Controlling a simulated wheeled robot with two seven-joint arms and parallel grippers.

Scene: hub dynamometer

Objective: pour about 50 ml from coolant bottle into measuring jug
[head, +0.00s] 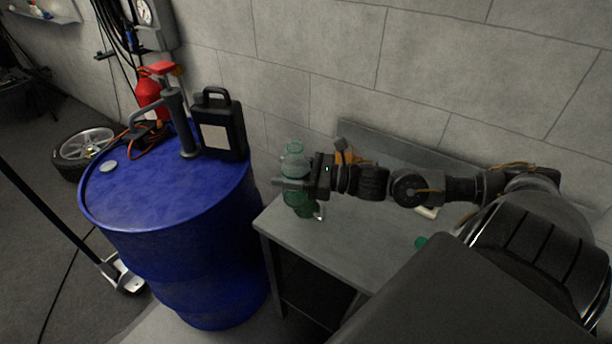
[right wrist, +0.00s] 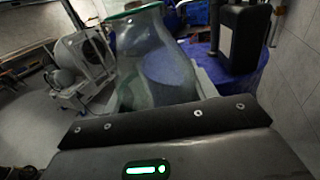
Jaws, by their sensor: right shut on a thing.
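A green, see-through bottle (head: 296,147), which I take to be the coolant bottle, stands out over the left end of the grey bench. It looks close to upright in the head view. My right gripper (head: 291,184) is shut around its middle. In the right wrist view the bottle (right wrist: 150,60) shows as a clear body with a green rim, just beyond the gripper. Whether its base touches the bench I cannot tell. A small green disc, perhaps a cap (head: 421,243), lies on the bench. I cannot clearly make out the measuring jug. My left gripper is out of view.
The grey bench (head: 330,249) stands against a block wall. An orange object (head: 349,157) is behind my right wrist. A blue drum (head: 165,205) stands left of the bench, bearing a black canister (head: 219,128) and a hand pump (head: 181,125). A red extinguisher (head: 149,92) is behind it.

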